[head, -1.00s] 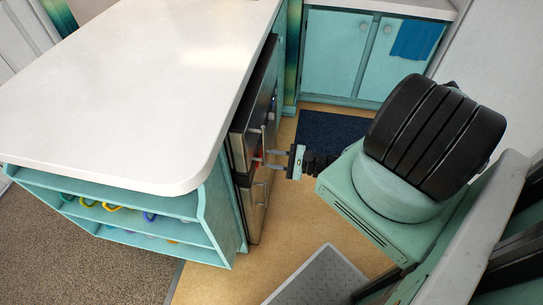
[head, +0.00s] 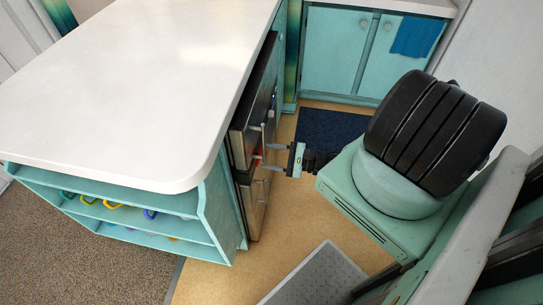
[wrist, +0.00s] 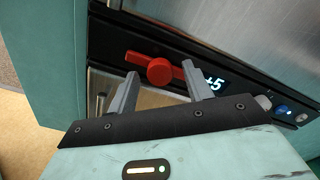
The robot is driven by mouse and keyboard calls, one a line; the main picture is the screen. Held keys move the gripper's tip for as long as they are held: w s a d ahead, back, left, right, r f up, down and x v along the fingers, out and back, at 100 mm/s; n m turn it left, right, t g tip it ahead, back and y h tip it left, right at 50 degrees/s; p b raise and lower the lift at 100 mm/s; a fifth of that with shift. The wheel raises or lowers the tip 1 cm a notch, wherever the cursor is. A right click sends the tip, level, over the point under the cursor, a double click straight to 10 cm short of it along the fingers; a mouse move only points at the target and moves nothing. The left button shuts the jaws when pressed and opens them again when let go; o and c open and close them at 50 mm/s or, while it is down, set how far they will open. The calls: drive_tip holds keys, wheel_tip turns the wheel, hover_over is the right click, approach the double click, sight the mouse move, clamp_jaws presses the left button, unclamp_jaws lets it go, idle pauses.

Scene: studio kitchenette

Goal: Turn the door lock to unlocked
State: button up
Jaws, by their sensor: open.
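The door lock is a red turning knob (wrist: 159,71) with a round hub and a bar slanting up to the left, on the dark panel (wrist: 228,84) of a steel-fronted appliance. In the head view only a small bit of red (head: 258,152) shows at the appliance front. My gripper (wrist: 160,76) is open, its two grey fingers either side of the hub in the wrist view. I cannot tell whether they touch it. My gripper also shows in the head view (head: 267,156), reaching left to the appliance front.
A white counter (head: 130,90) overhangs the appliance (head: 251,190). A grey step or mat (head: 315,277) and a dark blue rug (head: 330,130) lie on the floor.

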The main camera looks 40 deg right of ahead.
drive_tip(key=b+v, duration=0.2)
drive_tip(key=v, duration=1.5)
drive_tip(key=shift+b, duration=0.3)
drive_tip(key=shift+s+d+f, duration=0.1)
drive_tip(key=shift+s+d, duration=0.05)
